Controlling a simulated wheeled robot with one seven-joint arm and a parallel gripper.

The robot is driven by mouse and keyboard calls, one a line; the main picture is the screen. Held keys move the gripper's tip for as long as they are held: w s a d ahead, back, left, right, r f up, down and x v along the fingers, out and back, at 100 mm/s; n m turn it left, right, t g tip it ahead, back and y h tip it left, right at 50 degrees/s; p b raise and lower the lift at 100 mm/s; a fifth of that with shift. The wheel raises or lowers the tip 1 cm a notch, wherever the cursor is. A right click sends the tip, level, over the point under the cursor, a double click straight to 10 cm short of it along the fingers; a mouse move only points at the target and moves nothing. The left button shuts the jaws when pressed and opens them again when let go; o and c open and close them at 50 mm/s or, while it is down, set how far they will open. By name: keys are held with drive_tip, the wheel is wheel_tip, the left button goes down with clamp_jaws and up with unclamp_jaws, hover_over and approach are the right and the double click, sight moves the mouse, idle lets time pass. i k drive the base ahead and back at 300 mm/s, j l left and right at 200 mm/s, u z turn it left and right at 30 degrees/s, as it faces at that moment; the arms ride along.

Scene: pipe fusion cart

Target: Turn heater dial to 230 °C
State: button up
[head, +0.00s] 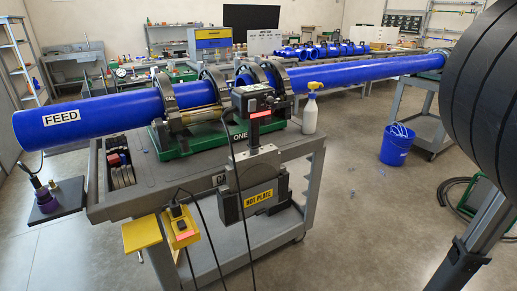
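The heater hangs at the front of the grey cart. Its dark control head (253,98) stands upright on top, with a red strip on its face. Below it is a grey and dark plate body with a yellow "HOT PLATE" label (258,198). A dark cable runs down from the heater. The dial is too small to make out, and so is any temperature reading. My gripper is not in view.
A blue pipe marked "FEED" (62,117) lies in the green clamp machine (200,138) behind the heater. A yellow socket box (181,231) hangs at the cart's front. A blue bucket (397,146) stands on open floor.

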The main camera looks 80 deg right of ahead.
sight(269, 101)
drive_tip(key=z, duration=1.5)
